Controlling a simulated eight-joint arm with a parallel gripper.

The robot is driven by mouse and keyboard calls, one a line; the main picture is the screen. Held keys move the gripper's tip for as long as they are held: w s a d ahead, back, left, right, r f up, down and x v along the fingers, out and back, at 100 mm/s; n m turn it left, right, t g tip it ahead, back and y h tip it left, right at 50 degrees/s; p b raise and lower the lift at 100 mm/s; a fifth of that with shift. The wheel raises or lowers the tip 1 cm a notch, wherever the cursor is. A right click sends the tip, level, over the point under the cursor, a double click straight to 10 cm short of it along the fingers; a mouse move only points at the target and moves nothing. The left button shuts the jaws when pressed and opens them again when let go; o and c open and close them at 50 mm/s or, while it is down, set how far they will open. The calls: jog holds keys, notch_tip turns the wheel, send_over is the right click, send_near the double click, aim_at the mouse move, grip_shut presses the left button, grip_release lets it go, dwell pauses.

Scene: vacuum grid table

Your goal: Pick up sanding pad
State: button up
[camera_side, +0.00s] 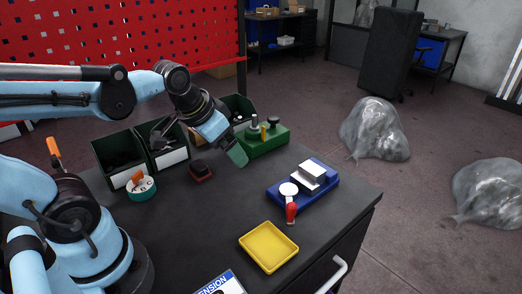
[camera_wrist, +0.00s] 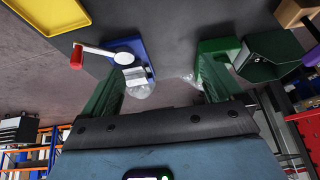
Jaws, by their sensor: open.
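A small dark red block with a black top (camera_side: 200,171), which looks like the sanding pad, lies on the black table in front of the dark bins. I cannot make it out in the wrist view. My gripper (camera_side: 237,155) hangs above the table, to the right of the pad and apart from it, tilted down to the right. In the wrist view its two green fingers (camera_wrist: 160,80) are spread wide with nothing between them.
A green fixture (camera_side: 263,143) with knobs stands just behind my gripper. A yellow tray (camera_side: 268,247) is at the front. A teal tape roll (camera_side: 141,188) lies left. Dark bins (camera_side: 120,155) line the back.

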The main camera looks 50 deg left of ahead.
jog(key=w+a+g, duration=0.1)
jog(key=a+g, duration=0.2)
jog(key=a, duration=0.5)
jog(key=g, duration=0.3)
send_over(198, 164)
jog(key=f, duration=0.2)
jog(key=shift+h, duration=0.3)
jog(key=f, duration=0.6)
jog(key=shift+w+f, duration=0.2)
jog(key=shift+w, duration=0.1)
jog(key=shift+s+f, duration=0.15)
jog(key=shift+f, duration=1.25)
jog(key=shift+s+f, duration=0.1)
jog(key=shift+f, duration=1.3)
jog(key=c, duration=1.1)
jog(key=shift+r, duration=0.1)
jog(key=shift+c, duration=0.2)
